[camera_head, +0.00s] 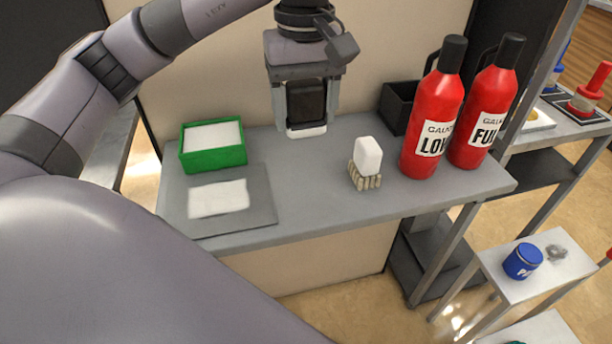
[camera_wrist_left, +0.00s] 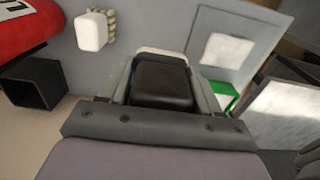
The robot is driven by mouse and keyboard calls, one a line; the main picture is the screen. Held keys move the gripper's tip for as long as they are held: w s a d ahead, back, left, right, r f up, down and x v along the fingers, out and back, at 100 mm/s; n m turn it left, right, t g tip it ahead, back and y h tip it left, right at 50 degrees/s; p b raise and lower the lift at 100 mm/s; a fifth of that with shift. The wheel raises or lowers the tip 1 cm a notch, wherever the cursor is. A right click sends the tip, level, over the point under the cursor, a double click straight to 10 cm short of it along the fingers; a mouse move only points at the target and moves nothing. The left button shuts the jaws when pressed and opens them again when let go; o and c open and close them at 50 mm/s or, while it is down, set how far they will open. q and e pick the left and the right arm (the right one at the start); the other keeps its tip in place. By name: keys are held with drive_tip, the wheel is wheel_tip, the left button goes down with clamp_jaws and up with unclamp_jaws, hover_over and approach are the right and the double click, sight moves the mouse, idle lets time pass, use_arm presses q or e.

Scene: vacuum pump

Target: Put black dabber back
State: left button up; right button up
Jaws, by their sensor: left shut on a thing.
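The black dabber (camera_head: 306,101) has a dark block body with a white pad at its lower end. My left gripper (camera_head: 305,118) is shut on it and holds it pad down over the back of the grey bench. In the left wrist view the dabber (camera_wrist_left: 162,82) sits between the two fingers, its white edge showing beyond the black body. Whether the pad touches the bench is hard to tell. An open black box (camera_head: 398,106) stands at the back of the bench, right of the gripper; it also shows in the left wrist view (camera_wrist_left: 36,84). My right gripper is not seen.
A white block (camera_head: 368,156) stands in a beige ribbed holder (camera_head: 365,181). Two red bottles (camera_head: 433,118) (camera_head: 484,112) stand in front of the black box. A green tray (camera_head: 213,158) of white sheets and a grey mat (camera_head: 256,212) with a white cloth (camera_head: 218,198) are at left.

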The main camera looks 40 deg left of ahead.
use_arm(q)
wheel_tip(320, 180, down, 8)
drive_tip(key=shift+r+b, duration=0.2)
drive_tip(key=shift+b, duration=0.6)
drive_tip(key=shift+f, duration=0.6)
wheel_tip(320, 180, down, 3)
drive_tip(key=shift+f, duration=0.1)
drive_tip(key=shift+f+b, duration=0.2)
drive_tip(key=shift+b, duration=0.15)
drive_tip(key=o, duration=0.9)
drive_tip(key=shift+o, duration=0.2)
